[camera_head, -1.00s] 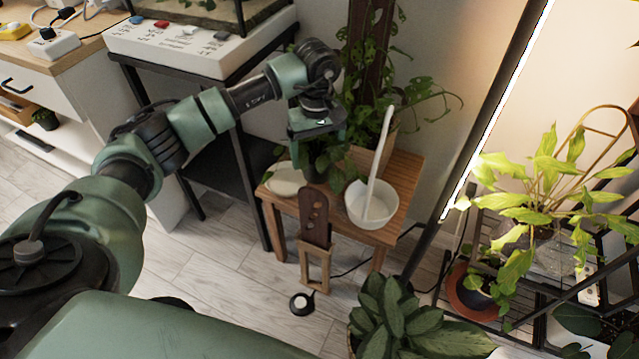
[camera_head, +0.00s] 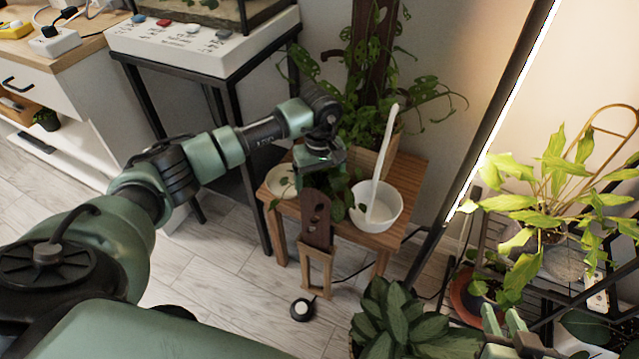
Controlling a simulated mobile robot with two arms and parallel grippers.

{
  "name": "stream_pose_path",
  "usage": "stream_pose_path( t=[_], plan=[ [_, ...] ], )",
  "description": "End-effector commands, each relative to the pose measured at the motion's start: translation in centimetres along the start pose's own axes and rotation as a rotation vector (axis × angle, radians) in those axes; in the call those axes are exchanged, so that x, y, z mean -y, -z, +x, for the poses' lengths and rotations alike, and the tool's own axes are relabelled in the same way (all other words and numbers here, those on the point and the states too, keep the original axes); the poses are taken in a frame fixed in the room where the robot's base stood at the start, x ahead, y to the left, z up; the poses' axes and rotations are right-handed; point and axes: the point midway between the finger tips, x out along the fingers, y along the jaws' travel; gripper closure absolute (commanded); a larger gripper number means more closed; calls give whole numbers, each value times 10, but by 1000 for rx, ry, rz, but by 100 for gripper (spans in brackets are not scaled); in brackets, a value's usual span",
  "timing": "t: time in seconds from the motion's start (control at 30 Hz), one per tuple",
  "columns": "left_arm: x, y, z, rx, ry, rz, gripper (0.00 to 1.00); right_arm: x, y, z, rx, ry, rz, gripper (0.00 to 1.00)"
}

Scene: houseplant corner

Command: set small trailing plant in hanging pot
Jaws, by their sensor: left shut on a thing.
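My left gripper (camera_head: 322,160) is shut on the small trailing plant (camera_head: 338,208) over the small wooden table. Its leaves show below and right of the gripper; its pot is mostly hidden by the gripper and the dark wooden stand in front. The white hanging pot (camera_head: 388,219) stands on the table just right of the held plant, with its pale upright strap (camera_head: 385,150) rising from it. I see no plant in it. My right gripper (camera_head: 502,322) shows at the bottom right, fingers apart and empty, far from the pot.
A pale saucer (camera_head: 279,183) lies bare at the left of the wooden table (camera_head: 408,178). A leafy climbing plant (camera_head: 365,120) stands behind. A dark wooden stand (camera_head: 316,222) is in front. A slanted lamp pole (camera_head: 478,165) rises to the right. A broad-leaved plant (camera_head: 385,320) is below.

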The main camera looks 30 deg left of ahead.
Motion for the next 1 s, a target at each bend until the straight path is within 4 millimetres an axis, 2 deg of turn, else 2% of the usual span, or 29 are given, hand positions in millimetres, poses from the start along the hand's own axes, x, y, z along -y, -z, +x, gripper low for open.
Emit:
stream_pose_path(
  t=[0.33, 0.37, 0.4, 0.43, 0.77, 0.87, 1.0],
  plan=[
    [0, 0, 2, 0, -1, -1, 67, 1, 8, 2, -42, 2, 0, 69],
    [0, 0, 2, 0, 0, -1, 14, 1, 9, 2, -47, 2, 0, 69],
    [0, 0, 2, 0, 0, -1, 3, 1, 10, 2, -49, 2, 0, 69],
    [0, 0, 2, 0, 0, -1, 0, 1, 10, 2, -49, 2, 0, 69],
    [0, 0, 0, 0, 0, -1, 0, 1, 7, 0, -28, 2, 0, 69],
    [0, 1, -11, -2, -2, 0, 0, -1, -7, -3, 45, -2, 1, 69],
    [0, 1, -37, -3, -2, 0, 0, -5, -36, -13, 185, -10, 2, 69]
  ],
)
